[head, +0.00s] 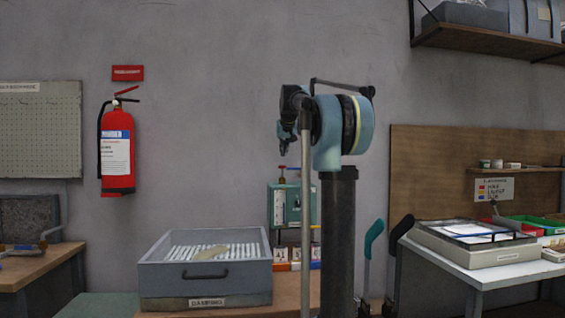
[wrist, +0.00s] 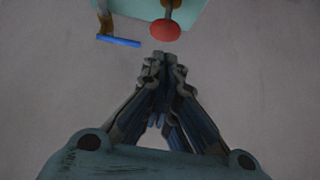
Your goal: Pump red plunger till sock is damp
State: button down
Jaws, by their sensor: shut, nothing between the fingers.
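The red plunger (wrist: 165,30) shows as a round red knob at the top of the wrist view, on a teal pump unit (wrist: 135,7). My gripper (wrist: 158,58) is shut and empty, its fingertips just below the knob in that picture and apart from it. In the head view my gripper (head: 284,148) points down above the plunger (head: 282,168) on the teal unit (head: 276,205). A pale yellowish sock (head: 224,250) seems to lie on the white ribbed rack inside the grey box (head: 205,280). Whether the sock is damp cannot be told.
A blue-handled lever (wrist: 118,41) sits beside the plunger. My arm and column hide part of the pump unit in the head view. A white-topped table (head: 490,274) with trays stands right. A fire extinguisher (head: 117,155) hangs on the wall at left.

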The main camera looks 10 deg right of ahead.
jog(key=shift+v, duration=2.65)
jog(key=s+f+g, duration=0.3)
jog(key=s+f, duration=2.1)
jog(key=f, duration=0.3)
jog(key=s+f+g, duration=0.3)
jog(key=s+f, duration=2.2)
jog(key=f, duration=0.3)
jog(key=shift+s+g, duration=0.2)
jog(key=shift+g, duration=0.2)
jog(key=shift+w, duration=0.1)
jog(key=shift+w+f, duration=0.15)
jog(key=shift+w, duration=0.2)
